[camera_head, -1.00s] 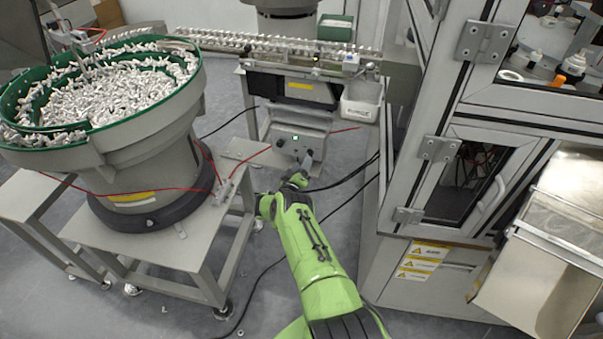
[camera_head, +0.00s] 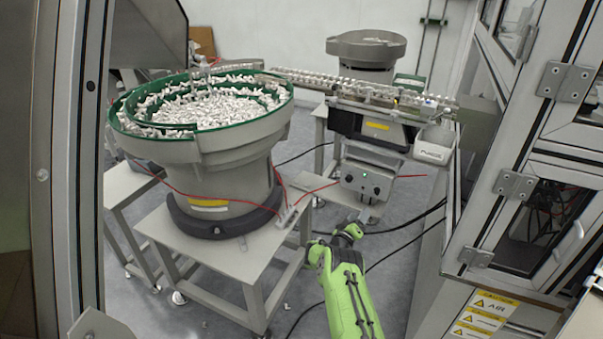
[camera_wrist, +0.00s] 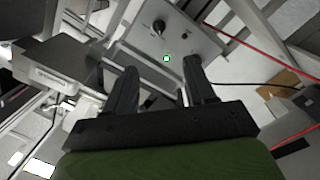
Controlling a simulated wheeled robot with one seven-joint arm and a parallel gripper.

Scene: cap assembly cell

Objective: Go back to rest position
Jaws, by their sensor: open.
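My green arm reaches up from the bottom of the head view, and my gripper (camera_head: 366,214) is at its far end, in front of the grey control box (camera_head: 366,183). In the wrist view my gripper (camera_wrist: 163,88) shows two dark fingers spread apart with nothing between them. Beyond the fingers is the control box panel (camera_wrist: 178,38), with a dark knob and a small green-lit button. I cannot tell the exact gap between fingers and panel, but no contact shows.
A bowl feeder (camera_head: 205,150) full of small white parts stands on a grey table (camera_head: 240,262) at left. A linear rail (camera_head: 350,86) with a small white bin (camera_head: 434,143) is behind. A machine cabinet (camera_head: 515,225) stands at right and a frame post (camera_head: 85,150) at far left.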

